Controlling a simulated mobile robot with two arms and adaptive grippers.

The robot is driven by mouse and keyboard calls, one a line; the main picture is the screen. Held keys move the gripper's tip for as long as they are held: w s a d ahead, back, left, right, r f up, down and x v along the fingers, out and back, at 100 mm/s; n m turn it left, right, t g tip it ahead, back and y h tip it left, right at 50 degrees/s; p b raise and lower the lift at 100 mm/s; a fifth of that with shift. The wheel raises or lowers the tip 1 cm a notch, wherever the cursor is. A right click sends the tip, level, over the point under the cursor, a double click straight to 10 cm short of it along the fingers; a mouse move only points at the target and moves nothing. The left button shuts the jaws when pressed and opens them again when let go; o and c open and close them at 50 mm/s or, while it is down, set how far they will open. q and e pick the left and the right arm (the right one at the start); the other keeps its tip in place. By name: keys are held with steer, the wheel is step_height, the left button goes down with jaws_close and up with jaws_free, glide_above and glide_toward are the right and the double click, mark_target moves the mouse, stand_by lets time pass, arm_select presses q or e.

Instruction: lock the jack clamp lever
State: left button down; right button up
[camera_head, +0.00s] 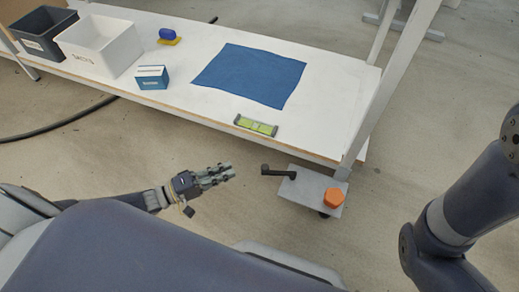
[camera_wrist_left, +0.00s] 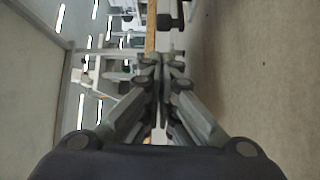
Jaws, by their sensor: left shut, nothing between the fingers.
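The jack clamp lever (camera_head: 279,172) is a dark bar with a knob at its left end, on a small grey plate (camera_head: 311,190) beside the bench leg. An orange knob (camera_head: 334,197) sits on the right part of the plate. My left gripper (camera_head: 232,172) is shut and empty, to the left of the lever and apart from it. In the left wrist view my left gripper (camera_wrist_left: 163,62) shows with its fingers together, and a dark piece (camera_wrist_left: 171,20), perhaps the lever, is beyond them. My right gripper is not in view.
A black cable (camera_head: 60,129) lies on the floor. The floor between gripper and lever is clear.

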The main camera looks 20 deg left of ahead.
arm_select(q)
steer(key=shift+s, duration=0.1)
steer(key=b+x, duration=0.4)
steer(key=x, duration=0.6)
steer(key=shift+b, duration=0.35)
